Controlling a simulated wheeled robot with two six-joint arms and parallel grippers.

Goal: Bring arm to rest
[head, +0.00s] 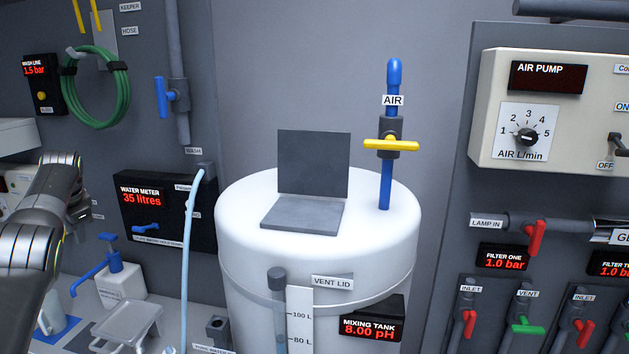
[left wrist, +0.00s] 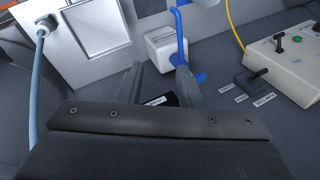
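My left arm (head: 45,225) comes in at the left edge of the head view, bent, in front of the left side of the bench. Its gripper fingers do not show clearly there. In the left wrist view my left gripper (left wrist: 157,80) has its two grey fingers apart with nothing held between them. My right arm and gripper are in neither view.
A white mixing tank (head: 245,245) with an open grey lid (head: 313,163) and a blue air pipe with yellow handle (head: 391,145) stands mid-view. A pale hose (head: 187,270) hangs beside it. A control box (left wrist: 280,65) and yellow cable (left wrist: 232,25) lie right of the gripper.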

